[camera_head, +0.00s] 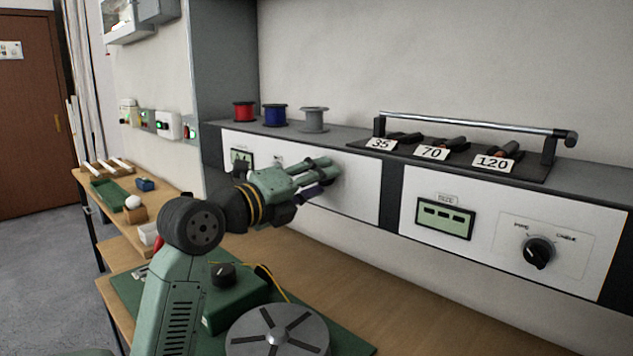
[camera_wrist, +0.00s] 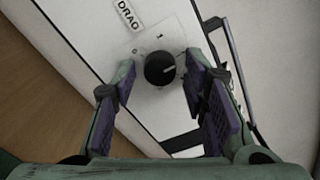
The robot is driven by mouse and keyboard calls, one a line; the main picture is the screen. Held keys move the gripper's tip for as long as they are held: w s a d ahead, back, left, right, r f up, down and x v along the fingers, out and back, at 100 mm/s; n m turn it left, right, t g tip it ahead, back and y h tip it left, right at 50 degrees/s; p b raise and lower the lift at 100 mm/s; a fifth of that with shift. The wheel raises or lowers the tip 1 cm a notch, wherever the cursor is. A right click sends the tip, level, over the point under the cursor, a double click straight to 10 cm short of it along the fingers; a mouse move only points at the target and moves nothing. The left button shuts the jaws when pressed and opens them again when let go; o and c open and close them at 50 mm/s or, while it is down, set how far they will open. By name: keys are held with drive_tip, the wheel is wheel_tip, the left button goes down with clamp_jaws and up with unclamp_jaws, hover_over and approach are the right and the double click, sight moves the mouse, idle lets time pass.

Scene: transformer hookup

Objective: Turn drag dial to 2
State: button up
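The drag dial (camera_wrist: 160,68) is a round black knob on a white panel in the wrist view, below a "DRAG" label (camera_wrist: 128,14). A short white line on the knob points toward the right of the picture. Small marks sit above the knob; a 0-like one is at upper left, and I cannot read them all. My gripper (camera_wrist: 160,62) is open, with one purple-padded finger on each side of the knob. I cannot tell whether either finger touches it. In the head view my gripper (camera_head: 322,174) is at the left white panel (camera_head: 358,190) and hides the dial.
A second panel at right has a size display (camera_head: 445,217) and a black pipe/cable knob (camera_head: 538,251). Red, blue and grey spools (camera_head: 314,119) stand on the shelf above. A rail and tagged holders 35, 70, 120 are at right. A green box (camera_head: 236,300) sits on the bench below.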

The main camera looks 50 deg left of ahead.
drive_tip(key=shift+o, duration=0.3)
drive_tip(key=s+d, duration=0.1)
drive_tip(key=s, duration=1.1)
drive_tip(key=shift+d, duration=0.2)
